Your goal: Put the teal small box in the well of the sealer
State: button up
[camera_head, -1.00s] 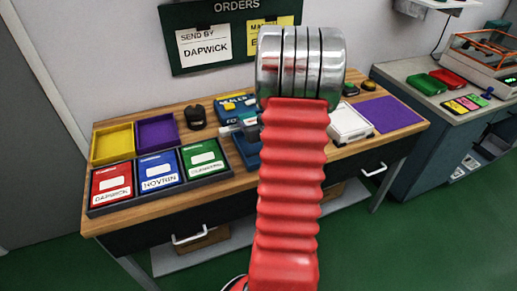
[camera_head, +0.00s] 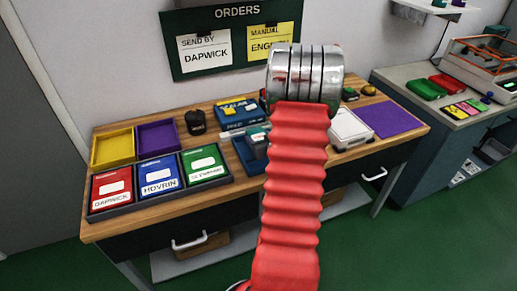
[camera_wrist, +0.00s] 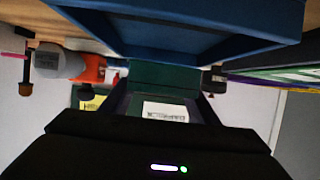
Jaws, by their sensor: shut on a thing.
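In the wrist view the black jaws of my gripper (camera_wrist: 163,88) are shut on the teal small box (camera_wrist: 165,74), which looks dark green in the shade. A blue open tray (camera_wrist: 190,30) shows close to the box. In the head view a teal patch (camera_head: 258,132), probably the held box, shows just above the blue tray (camera_head: 242,152); my red arm hides much of this spot. A machine with an orange-framed clear lid (camera_head: 487,58), which looks like the sealer, stands on the right bench. Its well cannot be made out.
The wooden table holds red, blue and green labelled boxes (camera_head: 158,172), yellow (camera_head: 112,150) and purple (camera_head: 157,134) trays, a white device (camera_head: 350,128) and a purple mat (camera_head: 387,117). Green (camera_head: 426,88) and red (camera_head: 447,81) items lie before the machine. A gap separates the benches.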

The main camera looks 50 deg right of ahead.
jog(key=shift+f, duration=0.3)
jog(key=shift+f, duration=2.1)
jog(key=o, duration=1.1)
jog(key=shift+f, duration=0.1)
jog(key=shift+s+a+r, duration=0.2)
jog(key=shift+s+r, duration=0.1)
jog(key=shift+s, duration=0.05)
jog(key=v, duration=1.1)
jog(key=shift+s, duration=0.1)
